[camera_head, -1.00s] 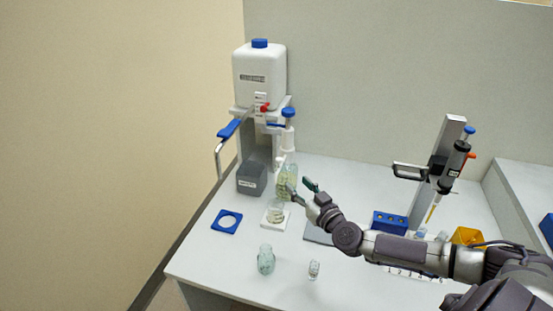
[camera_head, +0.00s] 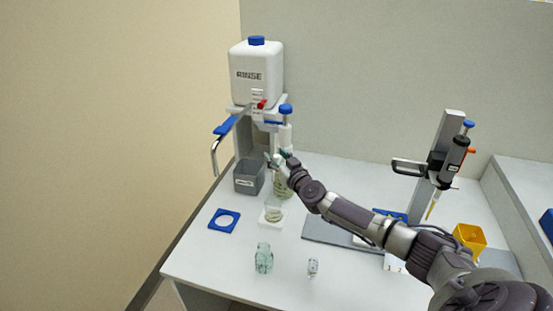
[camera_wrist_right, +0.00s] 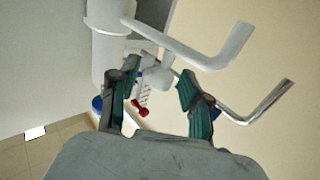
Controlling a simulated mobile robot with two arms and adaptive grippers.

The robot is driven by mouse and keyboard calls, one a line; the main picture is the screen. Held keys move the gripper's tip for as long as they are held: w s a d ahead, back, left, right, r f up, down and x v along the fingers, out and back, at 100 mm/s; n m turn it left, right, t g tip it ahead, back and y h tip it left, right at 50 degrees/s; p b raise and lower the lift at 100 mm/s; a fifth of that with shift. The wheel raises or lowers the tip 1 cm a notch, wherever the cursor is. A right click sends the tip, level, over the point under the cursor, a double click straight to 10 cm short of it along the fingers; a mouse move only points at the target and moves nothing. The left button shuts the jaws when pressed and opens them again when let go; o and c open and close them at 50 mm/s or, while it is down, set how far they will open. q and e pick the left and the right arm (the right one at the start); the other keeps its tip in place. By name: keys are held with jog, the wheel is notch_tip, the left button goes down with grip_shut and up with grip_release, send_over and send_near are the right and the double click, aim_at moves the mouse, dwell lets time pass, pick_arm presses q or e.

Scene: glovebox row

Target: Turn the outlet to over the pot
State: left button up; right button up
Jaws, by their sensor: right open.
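The rinse station has a metal outlet tube (camera_head: 214,158) with a blue sleeve, bent down left of a grey bin. A white dispenser (camera_head: 286,133) with a blue cap stands beside it. In the right wrist view a bent white spout (camera_wrist_right: 195,48) comes off a white cylinder, with the metal tube (camera_wrist_right: 262,104) beyond. A clear glass pot (camera_head: 273,211) stands on a white pad. My right gripper (camera_head: 278,157) is open in front of the dispenser's lower part; in its wrist view the fingers (camera_wrist_right: 162,92) are apart, nothing clearly held. My left gripper is out of view.
A white rinse tank (camera_head: 256,73) stands above the grey bin (camera_head: 249,177). A greenish bottle (camera_head: 284,187) is close below my gripper. A pipette stand (camera_head: 440,165) is at right.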

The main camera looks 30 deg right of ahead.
grip_shut()
dwell(0.3)
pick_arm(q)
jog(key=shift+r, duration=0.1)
